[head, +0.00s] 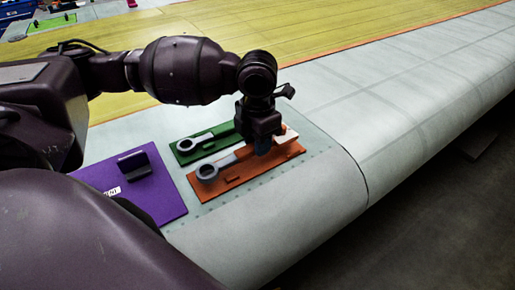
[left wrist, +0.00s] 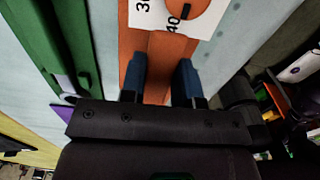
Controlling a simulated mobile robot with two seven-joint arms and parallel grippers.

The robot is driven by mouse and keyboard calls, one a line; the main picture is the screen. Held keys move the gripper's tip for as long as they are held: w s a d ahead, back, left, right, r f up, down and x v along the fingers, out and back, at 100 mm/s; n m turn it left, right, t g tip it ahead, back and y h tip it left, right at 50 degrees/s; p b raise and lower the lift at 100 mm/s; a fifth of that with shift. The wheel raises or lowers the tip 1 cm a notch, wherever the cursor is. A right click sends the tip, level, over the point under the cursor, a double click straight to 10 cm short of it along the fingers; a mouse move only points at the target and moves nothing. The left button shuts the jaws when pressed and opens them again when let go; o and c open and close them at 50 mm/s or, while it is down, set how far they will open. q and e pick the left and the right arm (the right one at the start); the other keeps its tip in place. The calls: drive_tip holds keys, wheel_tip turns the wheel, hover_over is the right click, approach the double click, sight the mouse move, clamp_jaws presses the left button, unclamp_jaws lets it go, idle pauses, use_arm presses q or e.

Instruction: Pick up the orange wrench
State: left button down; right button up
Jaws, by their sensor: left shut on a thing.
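An orange holder (head: 232,181) lies on the pale wing skin. A wrench with a grey ring end (head: 207,173) lies along it, its ring toward the left and its shaft running under my left gripper. My left gripper (head: 263,146) points down over the holder. In the left wrist view, its two blue fingertips (left wrist: 161,80) stand either side of an orange strip, which I take to be the orange wrench's handle. It is shut on this piece, and I see no clear lift off the holder. My right gripper is not in view.
A green holder (head: 186,152) with another grey wrench lies just behind; it also shows in the left wrist view (left wrist: 52,45). A purple board (head: 163,205) with a dark upright piece lies at the left. The wing surface (head: 330,180) to the right is clear and curves down.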

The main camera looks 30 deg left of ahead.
use_arm(q)
wheel_tip(320, 180, up, 17)
drive_tip(key=shift+r+p, duration=0.15)
drive_tip(key=shift+p, duration=0.2)
idle(0.6)
